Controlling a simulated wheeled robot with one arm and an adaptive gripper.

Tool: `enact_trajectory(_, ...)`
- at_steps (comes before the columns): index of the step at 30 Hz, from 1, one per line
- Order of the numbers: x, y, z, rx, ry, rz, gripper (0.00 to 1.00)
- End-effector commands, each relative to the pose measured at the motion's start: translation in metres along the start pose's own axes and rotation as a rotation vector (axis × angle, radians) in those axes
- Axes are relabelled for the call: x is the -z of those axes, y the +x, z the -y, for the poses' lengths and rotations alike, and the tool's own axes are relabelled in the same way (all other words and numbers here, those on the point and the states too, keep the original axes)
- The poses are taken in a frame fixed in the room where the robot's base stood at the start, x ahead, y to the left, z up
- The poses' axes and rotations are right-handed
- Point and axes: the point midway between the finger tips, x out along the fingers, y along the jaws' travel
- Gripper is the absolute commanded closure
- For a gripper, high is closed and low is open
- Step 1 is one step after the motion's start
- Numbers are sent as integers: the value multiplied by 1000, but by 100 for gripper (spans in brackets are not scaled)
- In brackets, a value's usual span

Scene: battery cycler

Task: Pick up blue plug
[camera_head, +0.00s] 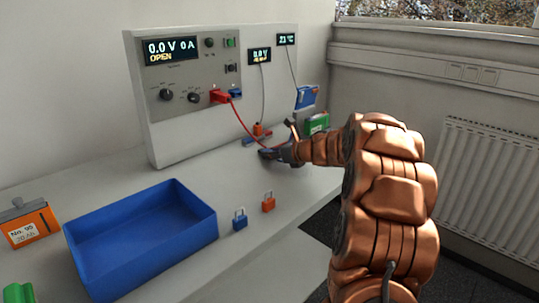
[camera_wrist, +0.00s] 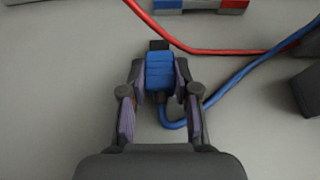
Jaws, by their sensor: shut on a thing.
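The blue plug (camera_wrist: 160,72) lies between the two fingers of my gripper (camera_wrist: 160,82) in the wrist view, with a dark tip pointing away. My gripper is shut on it, one finger against each side. A blue cable (camera_wrist: 232,84) curls from the plug under the gripper and runs off to the upper right. In the head view my gripper (camera_head: 272,154) is low over the bench in front of the cycler panel, and the plug itself is mostly hidden there. I cannot tell whether the plug still touches the bench.
The cycler (camera_head: 197,80) stands behind, with a red plug (camera_head: 219,96) in its socket and a red cable (camera_head: 240,120) passing close to my gripper. A blue bin (camera_head: 208,222), a blue padlock (camera_head: 240,223), an orange padlock (camera_head: 268,204) and an orange battery (camera_head: 30,228) stand on the bench.

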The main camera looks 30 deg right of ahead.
Motion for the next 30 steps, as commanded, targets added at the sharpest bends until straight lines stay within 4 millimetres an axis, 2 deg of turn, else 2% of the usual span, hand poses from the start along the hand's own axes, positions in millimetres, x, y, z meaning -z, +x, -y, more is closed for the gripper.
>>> enact_trajectory(8,-11,-5,1,2,-1,1,100)
enact_trajectory(16,-34,-15,0,1,-2,1,100)
enact_trajectory(30,-24,-46,-41,2,-1,1,100)
